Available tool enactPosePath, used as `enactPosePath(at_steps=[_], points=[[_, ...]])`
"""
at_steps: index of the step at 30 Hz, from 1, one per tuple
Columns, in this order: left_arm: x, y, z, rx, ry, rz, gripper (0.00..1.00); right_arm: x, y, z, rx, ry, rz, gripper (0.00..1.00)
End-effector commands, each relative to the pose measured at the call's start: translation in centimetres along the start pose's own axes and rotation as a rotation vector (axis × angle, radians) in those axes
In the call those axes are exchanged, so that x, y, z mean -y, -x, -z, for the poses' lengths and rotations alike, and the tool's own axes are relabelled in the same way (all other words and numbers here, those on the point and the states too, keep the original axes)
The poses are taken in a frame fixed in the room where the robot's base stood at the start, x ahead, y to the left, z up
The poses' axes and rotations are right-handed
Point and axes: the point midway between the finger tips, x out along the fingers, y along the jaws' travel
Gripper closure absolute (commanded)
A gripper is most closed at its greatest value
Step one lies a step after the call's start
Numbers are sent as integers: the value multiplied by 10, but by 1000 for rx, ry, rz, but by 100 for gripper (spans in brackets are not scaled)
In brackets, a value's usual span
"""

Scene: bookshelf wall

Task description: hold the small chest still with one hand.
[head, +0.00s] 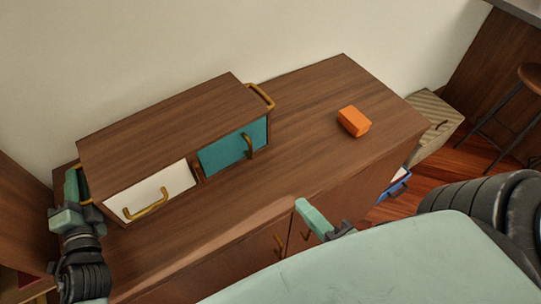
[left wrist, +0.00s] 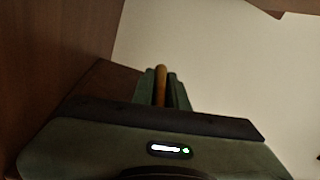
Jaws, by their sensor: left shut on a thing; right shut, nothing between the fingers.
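The small chest (head: 160,115) is a dark wooden box with a white drawer front (head: 150,195) and a teal drawer front (head: 234,147), each with a brass pull. It stands on a wooden cabinet (head: 300,130). A brass side handle (head: 262,97) shows at its right end. My left gripper (head: 76,186) is at the chest's left end, shut on the left side handle, which shows as a brass bar (left wrist: 161,85) between the fingers (left wrist: 163,90) in the left wrist view. My right gripper (head: 312,216) is shut and empty at the cabinet's front edge, apart from the chest.
An orange block (head: 353,121) lies on the cabinet top, right of the chest. The top around it is clear. A beige box (head: 434,125) stands beyond the cabinet's right end, with a stool (head: 520,100) farther right. A blue object (head: 397,184) shows beside the cabinet.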

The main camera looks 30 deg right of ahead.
Motion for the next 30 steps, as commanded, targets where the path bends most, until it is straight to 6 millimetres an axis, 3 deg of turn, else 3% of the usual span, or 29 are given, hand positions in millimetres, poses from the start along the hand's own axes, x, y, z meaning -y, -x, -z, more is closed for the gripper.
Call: enactPosePath(at_steps=[1,20,21,24,30], points=[[-10,2,1,1,5,-18,100,1,0,0,0,0,0,100],[-3,1,2,1,6,-16,100,-5,1,0,0,0,0,100],[-3,1,2,1,6,-16,83,-5,1,0,0,0,0,100],[-2,1,1,1,5,-13,60,-5,1,0,0,0,0,100],[1,0,1,1,2,-7,60,-5,1,0,0,0,0,100]])
